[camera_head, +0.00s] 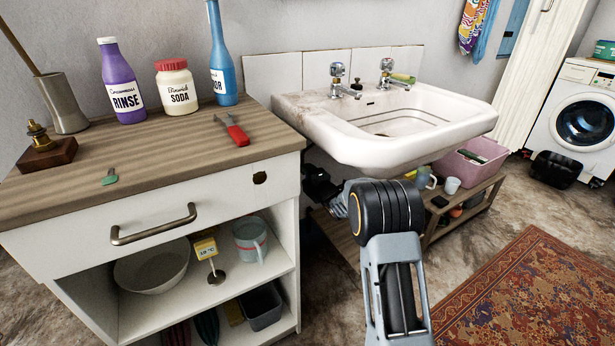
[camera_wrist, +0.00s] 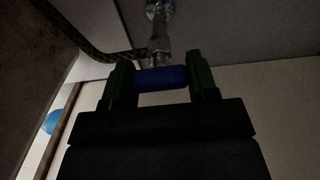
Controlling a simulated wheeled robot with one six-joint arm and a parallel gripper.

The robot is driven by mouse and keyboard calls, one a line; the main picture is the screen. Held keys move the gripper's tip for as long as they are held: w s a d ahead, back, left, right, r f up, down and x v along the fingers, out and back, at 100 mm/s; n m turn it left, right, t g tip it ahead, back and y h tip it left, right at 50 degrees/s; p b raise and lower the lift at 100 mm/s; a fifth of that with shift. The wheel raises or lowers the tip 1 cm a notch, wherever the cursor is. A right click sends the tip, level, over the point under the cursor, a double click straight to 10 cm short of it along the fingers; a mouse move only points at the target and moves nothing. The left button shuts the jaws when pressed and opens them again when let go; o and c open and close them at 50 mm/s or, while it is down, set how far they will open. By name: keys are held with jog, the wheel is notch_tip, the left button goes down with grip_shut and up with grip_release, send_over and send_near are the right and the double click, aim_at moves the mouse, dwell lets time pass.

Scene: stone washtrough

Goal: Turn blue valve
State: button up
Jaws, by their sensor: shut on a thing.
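In the wrist view a dark blue valve handle (camera_wrist: 160,78) lies crosswise below a metal pipe fitting. My gripper (camera_wrist: 160,82) has its two green-padded fingers at the left and right ends of the blue handle and is shut on it. In the head view my arm reaches low under the front left of the sink, and the gripper end (camera_head: 322,186) is dark and partly hidden there. The blue valve itself does not show in the head view.
The white sink (camera_head: 385,140) overhangs my arm. A cabinet (camera_head: 150,235) stands close on the left. A low wooden rack (camera_head: 470,208) with a pink tub (camera_head: 472,160) stands to the right. A braided hose (camera_wrist: 85,45) runs beside the valve. A patterned rug (camera_head: 540,295) lies at right.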

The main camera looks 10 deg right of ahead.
jog(key=shift+d+r, duration=0.1)
jog(key=shift+r, duration=0.1)
jog(key=o, duration=0.7)
jog(key=shift+o, duration=1.1)
jog(key=shift+f, duration=0.1)
jog(key=p+v, duration=0.3)
jog(key=v, duration=1)
jog(key=shift+s+p, duration=0.35)
